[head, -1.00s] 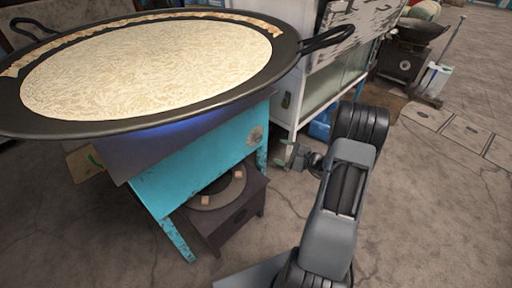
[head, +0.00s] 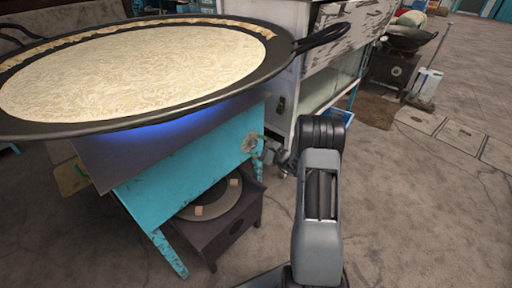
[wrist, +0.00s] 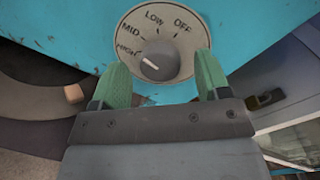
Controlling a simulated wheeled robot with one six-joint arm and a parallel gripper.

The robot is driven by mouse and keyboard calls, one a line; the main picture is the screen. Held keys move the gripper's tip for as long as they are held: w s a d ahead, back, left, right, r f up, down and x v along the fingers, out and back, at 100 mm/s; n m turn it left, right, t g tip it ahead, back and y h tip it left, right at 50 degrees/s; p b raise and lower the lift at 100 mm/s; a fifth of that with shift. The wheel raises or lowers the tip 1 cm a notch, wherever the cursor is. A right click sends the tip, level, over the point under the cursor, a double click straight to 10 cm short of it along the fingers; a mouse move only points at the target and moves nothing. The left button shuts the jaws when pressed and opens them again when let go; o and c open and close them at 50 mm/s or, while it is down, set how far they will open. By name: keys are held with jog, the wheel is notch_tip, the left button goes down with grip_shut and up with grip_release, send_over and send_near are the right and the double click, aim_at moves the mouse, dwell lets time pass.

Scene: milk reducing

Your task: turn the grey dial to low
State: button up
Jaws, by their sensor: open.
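The grey dial (wrist: 160,58) sits on a round plate marked HIGH, MID, LOW and OFF, on the blue stove side. Its white mark points left, towards HIGH. The dial plate (head: 250,143) also shows in the head view, partly behind my gripper. My gripper (wrist: 160,80) is open, with one green finger on each side of the dial's lower part in the wrist view. The fingertips lie near the plate's lower edge; I cannot tell whether they touch it. In the head view my gripper (head: 268,153) is close in front of the plate.
A large black pan (head: 140,75) of milk stands on the blue stove (head: 180,175), with blue flame glow under it. A dark low burner box (head: 225,225) stands beneath. A white cabinet (head: 335,85) stands behind my arm.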

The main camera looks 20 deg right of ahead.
jog(key=shift+w+a, duration=0.3)
jog(key=shift+w, duration=0.2)
jog(key=c, duration=0.9)
